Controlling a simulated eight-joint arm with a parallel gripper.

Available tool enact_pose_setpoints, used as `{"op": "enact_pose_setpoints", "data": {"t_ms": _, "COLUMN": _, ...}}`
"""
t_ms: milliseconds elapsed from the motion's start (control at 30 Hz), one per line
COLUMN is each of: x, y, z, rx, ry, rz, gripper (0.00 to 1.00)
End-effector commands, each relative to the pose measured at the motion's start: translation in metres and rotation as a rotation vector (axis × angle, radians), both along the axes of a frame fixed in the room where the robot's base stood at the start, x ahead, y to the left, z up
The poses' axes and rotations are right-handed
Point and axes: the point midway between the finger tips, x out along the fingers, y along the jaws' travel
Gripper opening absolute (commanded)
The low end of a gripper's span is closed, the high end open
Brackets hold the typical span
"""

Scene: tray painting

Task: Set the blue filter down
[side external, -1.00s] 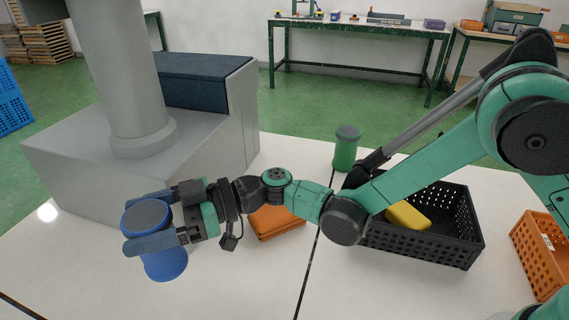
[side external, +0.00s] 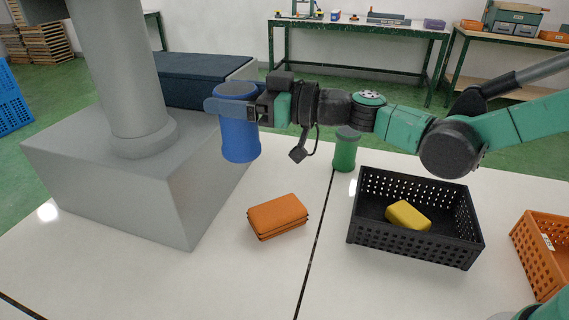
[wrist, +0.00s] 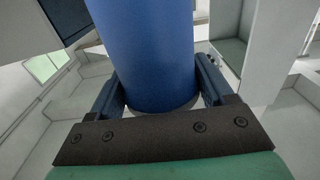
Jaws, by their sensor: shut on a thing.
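The filter's far side is hidden.
A grey machine (side external: 110,190) with a thick column stands at left. Folded orange cloths (side external: 278,216) lie mid-table. A green cylinder (side external: 345,152) stands behind. A black crate (side external: 420,248) holds a yellow block (side external: 408,215). An orange crate (side external: 540,250) is at far right. The front left table is bare.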

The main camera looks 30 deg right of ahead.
Motion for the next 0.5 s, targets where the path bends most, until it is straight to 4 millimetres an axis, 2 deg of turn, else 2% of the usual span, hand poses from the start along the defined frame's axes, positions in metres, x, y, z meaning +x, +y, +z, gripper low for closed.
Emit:
{"op": "enact_pose_setpoints", "data": {"t_ms": 33, "x": 0.002, "y": -0.033, "z": -0.004, "rx": 0.0, "ry": 0.0, "rz": -0.124, "gripper": 0.15}}
{"op": "enact_pose_setpoints", "data": {"t_ms": 100, "x": 0.001, "y": -0.074, "z": -0.009, "rx": 0.0, "ry": 0.0, "rz": -0.288, "gripper": 0.15}}
{"op": "enact_pose_setpoints", "data": {"t_ms": 200, "x": -0.008, "y": -0.123, "z": -0.015, "rx": 0.0, "ry": 0.0, "rz": -0.485, "gripper": 0.15}}
{"op": "enact_pose_setpoints", "data": {"t_ms": 300, "x": -0.019, "y": -0.159, "z": -0.019, "rx": 0.0, "ry": 0.0, "rz": -0.63, "gripper": 0.15}}
{"op": "enact_pose_setpoints", "data": {"t_ms": 400, "x": -0.03, "y": -0.185, "z": -0.022, "rx": 0.0, "ry": 0.0, "rz": -0.739, "gripper": 0.15}}
{"op": "enact_pose_setpoints", "data": {"t_ms": 500, "x": -0.033, "y": -0.192, "z": -0.024, "rx": -0.002, "ry": 0.001, "rz": -0.772, "gripper": 0.15}}
